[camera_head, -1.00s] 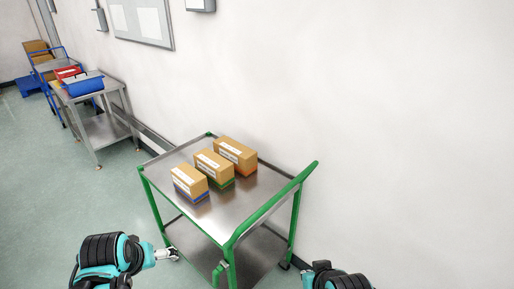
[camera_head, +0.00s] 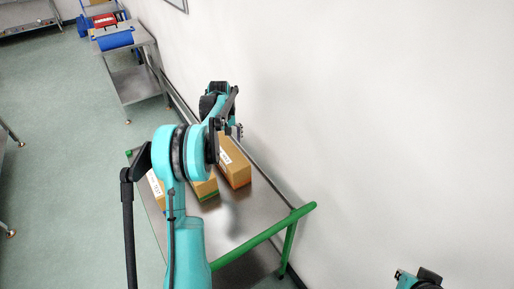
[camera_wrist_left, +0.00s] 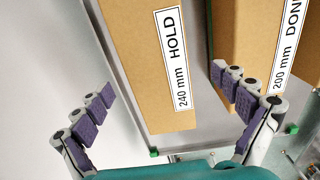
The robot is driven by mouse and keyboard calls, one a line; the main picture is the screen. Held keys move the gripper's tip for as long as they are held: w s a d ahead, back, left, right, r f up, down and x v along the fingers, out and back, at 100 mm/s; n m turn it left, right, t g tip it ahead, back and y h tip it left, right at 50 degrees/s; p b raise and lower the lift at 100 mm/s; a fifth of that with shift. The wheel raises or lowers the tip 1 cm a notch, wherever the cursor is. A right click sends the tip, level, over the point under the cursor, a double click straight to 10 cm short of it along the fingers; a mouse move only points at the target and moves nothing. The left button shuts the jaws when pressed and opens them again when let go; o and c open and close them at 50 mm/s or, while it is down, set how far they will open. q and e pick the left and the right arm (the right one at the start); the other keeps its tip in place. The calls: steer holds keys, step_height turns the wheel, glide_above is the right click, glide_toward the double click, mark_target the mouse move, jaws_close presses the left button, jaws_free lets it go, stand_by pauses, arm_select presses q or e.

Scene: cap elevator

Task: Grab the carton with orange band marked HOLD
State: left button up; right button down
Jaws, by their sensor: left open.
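The HOLD carton (camera_wrist_left: 165,60) is brown cardboard with a white label reading "240 mm HOLD". In the head view it is the rightmost carton (camera_head: 237,168) on the cart; its orange band is hard to make out now. My left gripper (camera_head: 236,131) hangs over the cart's far end at this carton. In the left wrist view its fingers (camera_wrist_left: 163,82) are spread wide, one on each side of the HOLD carton, with nothing gripped. The right finger overlaps a neighbouring carton (camera_wrist_left: 255,40) marked "200 mm DON…". My right gripper is not visible.
The green-railed metal cart (camera_head: 240,222) stands against the white wall. The green-banded carton (camera_head: 205,189) and another carton (camera_head: 155,188) sit left of the HOLD carton, partly behind my left arm. A steel table with a blue bin (camera_head: 115,41) stands farther back.

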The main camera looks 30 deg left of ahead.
mark_target(228, 150)
arm_select(q)
steer(key=f, duration=0.2)
steer(key=shift+w+f+b, duration=0.3)
steer(key=shift+w+b, duration=0.1)
steer(key=shift+s+f, duration=0.1)
steer(key=shift+f, duration=0.2)
step_height(228, 150, down, 5)
steer(key=b, duration=0.2)
steer(key=shift+b, duration=0.3)
steer(key=shift+s, duration=0.1)
steer(key=c, duration=0.4)
steer(key=shift+r, duration=0.1)
steer(key=c, duration=1.6)
steer(key=shift+o, duration=0.2)
steer(key=shift+r, duration=0.1)
step_height(228, 150, up, 4)
steer(key=shift+d+r+p, duration=0.15)
steer(key=shift+r+p, duration=0.05)
steer(key=shift+p, duration=0.9)
steer(key=s+d+r+p, duration=0.1)
steer(key=d+r, duration=0.1)
steer(key=d, duration=0.1)
steer(key=s+d+r+p, duration=0.1)
steer(key=d+r, duration=0.1)
steer(key=d, duration=0.2)
steer(key=s+d+r+p, duration=0.1)
steer(key=d+r, duration=0.1)
steer(key=d, duration=0.2)
steer(key=shift+r, duration=0.15)
